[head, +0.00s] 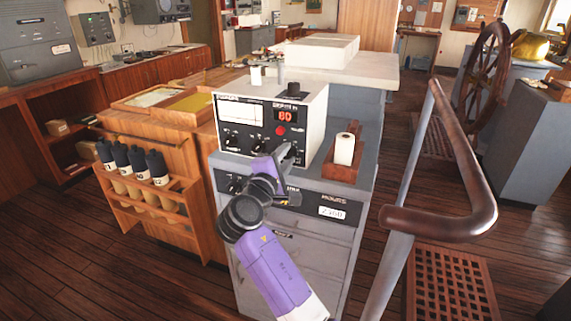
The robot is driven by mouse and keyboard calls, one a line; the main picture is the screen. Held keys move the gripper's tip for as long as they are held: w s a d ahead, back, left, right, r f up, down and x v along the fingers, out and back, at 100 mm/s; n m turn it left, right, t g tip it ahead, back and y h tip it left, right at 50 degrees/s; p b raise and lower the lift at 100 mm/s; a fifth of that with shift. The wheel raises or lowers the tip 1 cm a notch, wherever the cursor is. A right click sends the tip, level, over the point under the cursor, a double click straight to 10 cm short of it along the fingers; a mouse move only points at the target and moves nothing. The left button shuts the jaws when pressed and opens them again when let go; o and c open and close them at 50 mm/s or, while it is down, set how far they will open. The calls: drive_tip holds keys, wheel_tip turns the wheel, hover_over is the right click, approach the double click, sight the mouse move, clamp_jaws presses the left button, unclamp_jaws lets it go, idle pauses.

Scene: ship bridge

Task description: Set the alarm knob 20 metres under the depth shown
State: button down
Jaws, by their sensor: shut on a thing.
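The depth sounder (318,112) is a white box with a black front panel on a grey cabinet. Its red display (285,114) reads what looks like 80, with a red button or lamp (280,130) below. Black knobs line the lower panel, including a left knob (231,138). My gripper (289,153) is at the lower right of the panel, shut on a knob there. My gripper and wrist cover most of that knob, so its pointer and scale are hidden. The panel lettering is too small to read, so I cannot tell which knob is labelled alarm.
A wooden holder with a paper roll (345,148) stands right of the sounder. A lower panel (315,201) with more knobs is below. A wooden rack of dark-topped bottles (148,203) is at left. A curved handrail (440,222) stands close at right.

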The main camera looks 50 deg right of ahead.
drive_tip(key=m+b, duration=0.2)
drive_tip(key=m, duration=0.1)
drive_tip(key=m+b, duration=0.1)
drive_tip(key=shift+f+m+b, duration=0.3)
drive_tip(key=shift+b, duration=0.1)
drive_tip(key=m+b, duration=0.4)
drive_tip(key=shift+m, duration=0.3)
drive_tip(key=m+b, duration=0.4)
drive_tip(key=shift+b, duration=0.35)
drive_tip(key=shift+r+m+b, duration=0.1)
drive_tip(key=shift+m+b, duration=1.45)
drive_tip(key=shift+m, duration=0.55)
drive_tip(key=c, duration=1.1)
unclamp_jaws()
drive_tip(key=shift+r, duration=0.15)
